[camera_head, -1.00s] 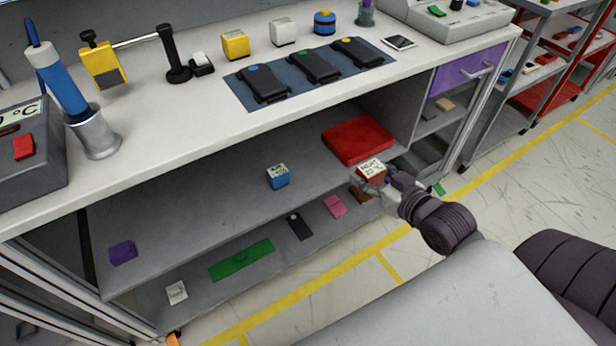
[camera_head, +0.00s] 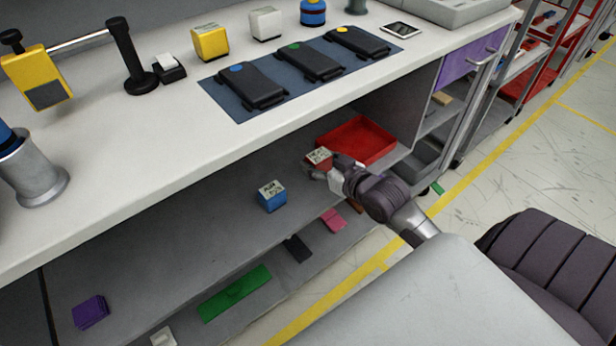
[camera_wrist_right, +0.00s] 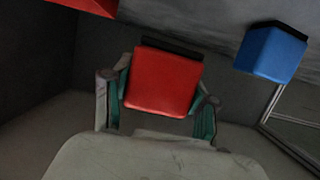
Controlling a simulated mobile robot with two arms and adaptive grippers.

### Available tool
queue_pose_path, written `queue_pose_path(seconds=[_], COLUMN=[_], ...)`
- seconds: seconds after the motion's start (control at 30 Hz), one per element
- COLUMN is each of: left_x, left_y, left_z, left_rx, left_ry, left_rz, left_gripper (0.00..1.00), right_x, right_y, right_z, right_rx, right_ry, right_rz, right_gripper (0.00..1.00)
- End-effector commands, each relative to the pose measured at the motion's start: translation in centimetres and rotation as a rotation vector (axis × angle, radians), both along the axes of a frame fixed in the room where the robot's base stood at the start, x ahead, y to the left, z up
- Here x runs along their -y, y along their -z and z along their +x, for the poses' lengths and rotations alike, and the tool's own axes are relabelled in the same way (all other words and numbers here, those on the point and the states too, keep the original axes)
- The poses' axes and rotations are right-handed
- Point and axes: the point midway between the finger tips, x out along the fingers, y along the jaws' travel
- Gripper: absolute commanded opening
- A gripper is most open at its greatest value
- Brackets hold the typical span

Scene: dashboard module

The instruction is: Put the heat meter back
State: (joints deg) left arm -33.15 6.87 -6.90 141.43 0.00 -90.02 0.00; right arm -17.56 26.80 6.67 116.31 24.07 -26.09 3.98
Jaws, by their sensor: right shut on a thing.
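The heat meter, a small red block (camera_head: 319,160) with a pale labelled face, is held in my right gripper (camera_head: 316,172) over the shelf under the bench. In the right wrist view the red block (camera_wrist_right: 162,82) sits between the two fingers (camera_wrist_right: 158,108), which are closed on its sides. A blue block with a similar label (camera_head: 272,196) stands on the shelf, left of my gripper. An open red tray (camera_head: 385,143) lies on the shelf, behind and right of the held block. My left gripper is out of view.
The shelf (camera_head: 215,205) is bare left of the blue block. The worktop edge (camera_head: 200,160) overhangs it. Below lie a green plate (camera_head: 235,293), a purple piece (camera_head: 90,312) and a pink piece (camera_head: 334,220). Black devices (camera_head: 250,86) lie on a mat above.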

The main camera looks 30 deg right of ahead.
Motion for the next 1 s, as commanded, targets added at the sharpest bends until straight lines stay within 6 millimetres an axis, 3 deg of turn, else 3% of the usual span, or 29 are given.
queue_pose_path(seconds=[0.2,0.4,0.5,0.93,0.97,1.0], left_x=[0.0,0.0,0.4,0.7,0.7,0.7], left_y=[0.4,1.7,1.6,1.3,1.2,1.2], left_z=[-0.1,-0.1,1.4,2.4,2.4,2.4], left_rx=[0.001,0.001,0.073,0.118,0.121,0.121], left_ry=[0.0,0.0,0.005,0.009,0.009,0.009], left_rz=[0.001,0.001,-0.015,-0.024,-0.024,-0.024], left_gripper=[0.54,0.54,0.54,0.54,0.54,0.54], right_x=[-1.2,-1.3,-1.2,-1.2,-1.2,-1.3], right_y=[1.5,4.2,5.2,5.7,5.8,5.8], right_z=[2.3,2.3,2.3,2.3,2.3,2.3], right_rx=[0.002,-0.002,-0.001,0.001,-0.001,0.0], right_ry=[0.0,0.0,0.0,-0.001,-0.001,-0.001], right_rz=[-0.001,0.0,-0.002,-0.002,-0.002,-0.002], right_gripper=[0.11,0.11,0.11,0.11,0.59,0.66])
